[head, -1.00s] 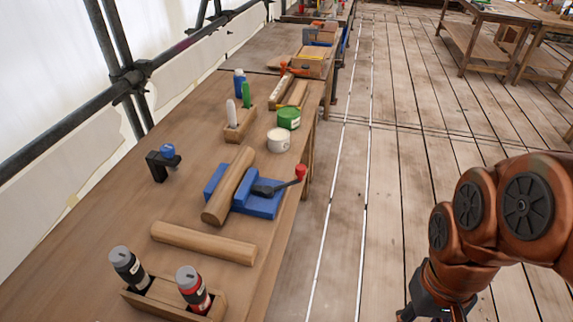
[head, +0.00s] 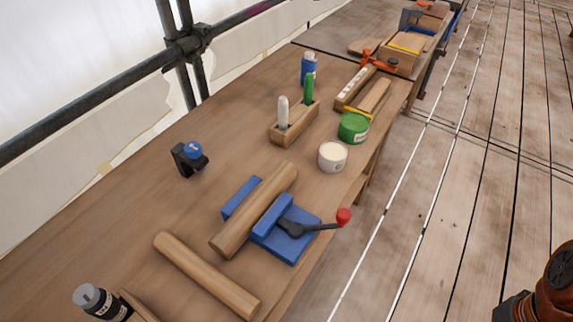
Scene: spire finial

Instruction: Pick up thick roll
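Two wooden rolls are on the workbench (head: 140,225). The thicker roll (head: 238,228) lies in a blue vise (head: 292,240) with a dark lever and a red knob. A thinner, longer roll (head: 205,275) lies on the bare bench in front of the vise, to its left. Part of my arm shows at the lower right edge, over the floor and away from the bench. My gripper is out of the picture.
A black clamp with a blue knob (head: 190,158), a white tin (head: 332,157), a green tin (head: 353,127) and a wooden holder (head: 293,127) with markers stand around the vise. A black bottle (head: 100,302) is at lower left. A scaffold rail runs behind. The floor at right is clear.

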